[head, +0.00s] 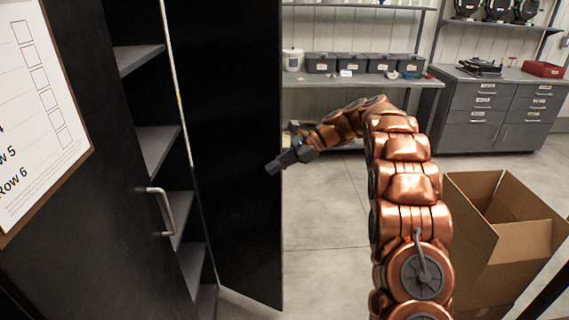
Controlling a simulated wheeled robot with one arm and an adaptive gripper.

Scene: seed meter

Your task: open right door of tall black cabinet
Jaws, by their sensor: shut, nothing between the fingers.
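The tall black cabinet stands at the left in the head view, with its interior shelves (158,150) showing between its two doors. Its left door (90,240) is near me and bears a silver bar handle (163,212). Its right door (235,130) stands swung open, with a dark plain face toward me; no handle shows on that face. My gripper (273,167) is shut and empty. Its tips overlap the right door's free edge in the picture; I cannot tell whether they touch it.
An open cardboard box (485,265) stands on the floor at the right. A bench (340,82) with several grey bins and a grey drawer cabinet (500,112) stand at the back. A checklist board (40,110) is at the upper left. Floor between is clear.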

